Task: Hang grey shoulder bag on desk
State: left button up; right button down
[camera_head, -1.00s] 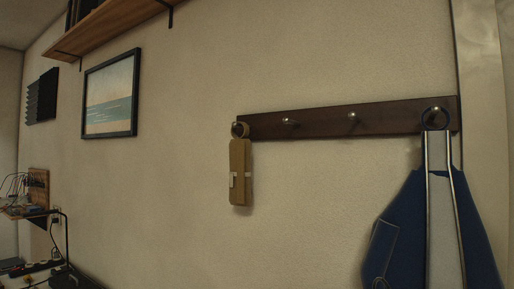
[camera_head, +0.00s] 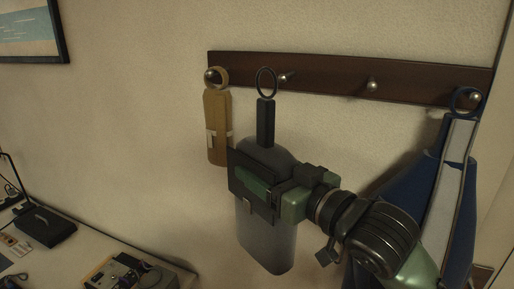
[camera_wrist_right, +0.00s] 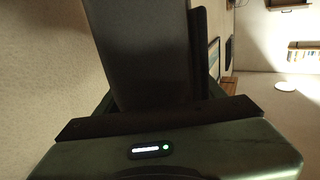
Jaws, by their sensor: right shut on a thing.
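The grey shoulder bag (camera_head: 266,245) hangs upright in my right gripper (camera_head: 262,184), in front of the wall. Its dark strap rises to a ring (camera_head: 266,82) at the top. The ring is just left of the second peg (camera_head: 283,77) of a dark wooden wall rack (camera_head: 330,79); it does not appear to be around the peg, and the depth gap is unclear. The right gripper is shut on the bag's upper body. In the right wrist view the bag (camera_wrist_right: 140,50) fills the space before the palm. My left gripper is out of view.
A tan bag (camera_head: 217,115) hangs on the leftmost peg, close to the grey bag. A blue bag (camera_head: 408,185) hangs on the rightmost peg, behind my right arm. The third peg (camera_head: 372,86) is empty. A pale desk (camera_head: 75,258) with devices is at lower left.

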jog(key=w+d+f+b, duration=0.1)
jog(key=w+d+b, duration=0.1)
jog(key=w, duration=0.7)
jog(key=shift+w+d+f, duration=0.15)
jog(key=shift+w+d, duration=0.2)
jog(key=shift+d, duration=0.4)
dwell(0.4)
jog(key=shift+f, duration=0.1)
dwell(0.5)
jog(key=shift+c, duration=0.7)
grip_release()
jog(key=shift+f, duration=0.1)
